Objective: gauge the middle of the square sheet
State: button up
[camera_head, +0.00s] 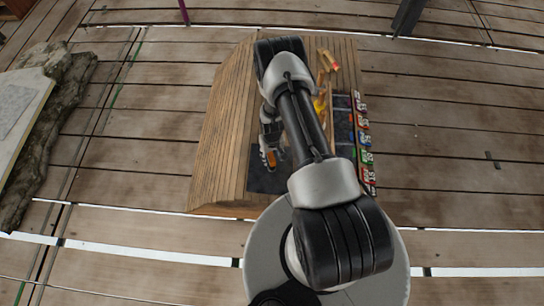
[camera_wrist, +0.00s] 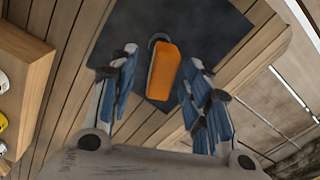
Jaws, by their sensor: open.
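The square sheet (camera_head: 262,182) is dark and lies flat on the wooden table, at its near left part in the head view. It also shows in the wrist view (camera_wrist: 212,25), beyond my fingers. My gripper (camera_wrist: 163,62) is open above the sheet, its two blue-padded fingers spread. An orange block-like piece (camera_wrist: 164,72) with a dark rounded end shows between the fingers, with a gap on each side. The piece also shows in the head view (camera_head: 271,158). I cannot tell whether it touches the sheet. My arm hides part of the sheet and the table's middle.
The wooden table (camera_head: 222,130) has a bare left side. Several small coloured items (camera_head: 364,140) line its right edge, beside dark panels (camera_head: 343,125). A yellow item (camera_head: 319,104) and orange-brown pieces (camera_head: 328,62) lie farther back. A stone-edged slab (camera_head: 45,110) stands at far left.

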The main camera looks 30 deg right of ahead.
notch_tip(320, 180, up, 11)
jog(key=shift+f, duration=0.15)
